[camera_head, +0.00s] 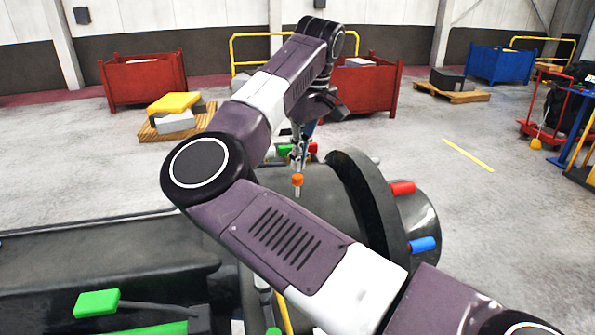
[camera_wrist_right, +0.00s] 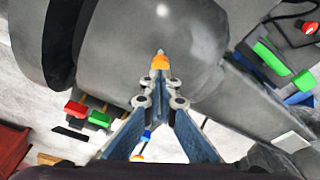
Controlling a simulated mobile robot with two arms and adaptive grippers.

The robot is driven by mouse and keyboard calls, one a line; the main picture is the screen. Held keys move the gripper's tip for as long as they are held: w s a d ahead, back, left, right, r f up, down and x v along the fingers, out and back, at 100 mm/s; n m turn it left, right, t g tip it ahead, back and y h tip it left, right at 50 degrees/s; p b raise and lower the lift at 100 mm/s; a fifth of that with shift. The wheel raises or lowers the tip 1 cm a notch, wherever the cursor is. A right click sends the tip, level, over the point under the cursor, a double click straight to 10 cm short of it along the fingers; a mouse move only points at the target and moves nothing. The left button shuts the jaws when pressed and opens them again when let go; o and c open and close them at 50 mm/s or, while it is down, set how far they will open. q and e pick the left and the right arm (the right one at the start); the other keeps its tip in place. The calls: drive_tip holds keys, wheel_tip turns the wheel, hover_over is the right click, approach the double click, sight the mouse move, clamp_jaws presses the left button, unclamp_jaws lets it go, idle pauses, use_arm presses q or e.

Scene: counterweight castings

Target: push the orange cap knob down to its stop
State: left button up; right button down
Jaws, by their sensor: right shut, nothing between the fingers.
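The orange cap knob (camera_head: 297,180) sits on a thin pale stem in front of the grey rounded casting (camera_head: 325,205). In the right wrist view the orange knob (camera_wrist_right: 160,63) is just beyond the fingertips, with the casting (camera_wrist_right: 190,35) behind it. My right gripper (camera_head: 298,166) is shut and empty, pointing down, with its tips right above the knob. The right wrist view shows its closed fingers (camera_wrist_right: 159,84) too. They look very close to the knob or touching it; I cannot tell which. My left gripper is not in view.
A dark ring stands right of the knob, with red (camera_head: 402,188) and blue (camera_head: 423,244) handles beyond it. A green block (camera_head: 97,303) is at lower left. Red bins (camera_head: 145,80), a blue bin (camera_head: 500,64) and pallets stand farther back on open floor.

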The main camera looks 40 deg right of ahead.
drive_tip(key=shift+r+p, duration=1.9)
drive_tip(key=shift+r, duration=0.65)
drive_tip(key=shift+f, duration=0.1)
